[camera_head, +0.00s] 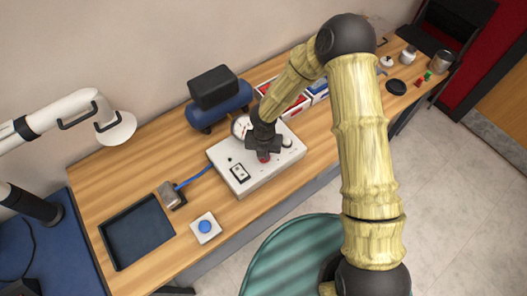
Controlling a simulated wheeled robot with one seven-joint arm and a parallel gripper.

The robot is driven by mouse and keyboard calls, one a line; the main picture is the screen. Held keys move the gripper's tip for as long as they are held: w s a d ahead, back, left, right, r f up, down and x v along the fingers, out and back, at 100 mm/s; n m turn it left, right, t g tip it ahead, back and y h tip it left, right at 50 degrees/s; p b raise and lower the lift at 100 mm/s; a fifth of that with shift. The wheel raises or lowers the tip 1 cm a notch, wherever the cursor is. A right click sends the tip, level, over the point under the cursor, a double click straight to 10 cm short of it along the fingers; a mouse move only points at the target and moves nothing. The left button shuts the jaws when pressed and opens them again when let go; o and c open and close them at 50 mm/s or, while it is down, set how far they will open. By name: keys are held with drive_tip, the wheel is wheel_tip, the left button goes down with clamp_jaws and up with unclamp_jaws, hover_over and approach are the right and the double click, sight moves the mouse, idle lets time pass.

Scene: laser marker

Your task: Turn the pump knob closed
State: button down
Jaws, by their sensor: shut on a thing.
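The pump unit (230,167), a pale box with a sloped top panel, stands on the wooden bench. My gripper (263,153) is over the middle of its panel, pointing down, and is shut on a small red knob (263,158). Only the lower edge of the knob shows under the dark fingers, so I cannot tell how it is turned. A round gauge (239,127) stands at the back of the unit, partly hidden by my arm.
A blue compressor with a black top (213,90) stands behind the unit. A blue cable runs left to a grey block (172,195). A dark tray (110,228) and a blue button box (205,227) are at the front left. Bins (320,90) and small items lie right.

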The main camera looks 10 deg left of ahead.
drive_tip(key=shift+w+r, duration=0.1)
idle(0.4)
drive_tip(key=c, duration=1.5)
unclamp_jaws()
wheel_tip(320, 180, up, 17)
drive_tip(key=b, duration=0.1)
drive_tip(key=shift+r, duration=0.15)
